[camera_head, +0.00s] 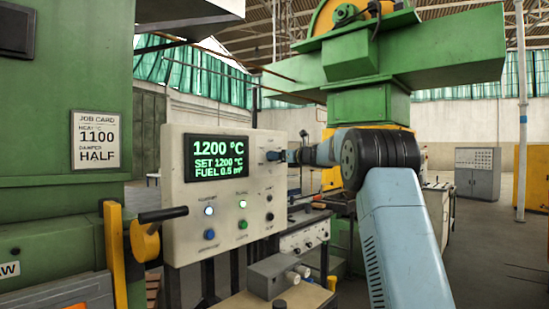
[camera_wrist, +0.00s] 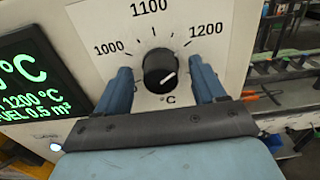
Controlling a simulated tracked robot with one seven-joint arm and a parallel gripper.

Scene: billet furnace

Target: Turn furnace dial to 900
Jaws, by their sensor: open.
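In the head view my gripper (camera_head: 283,156) is at the upper right of the white control panel (camera_head: 180,254) and hides most of the dial. The panel's screen (camera_head: 219,160) reads 1200 °C, SET 1200 °C, FUEL 0.5 m³.
A job card (camera_head: 96,139) on the green furnace reads 1100 and HALF. Lamps and buttons (camera_head: 243,224) sit below the screen. A yellow lever with a black handle (camera_head: 163,214) stands left of the panel. A grey box with knobs (camera_head: 279,275) is below it.

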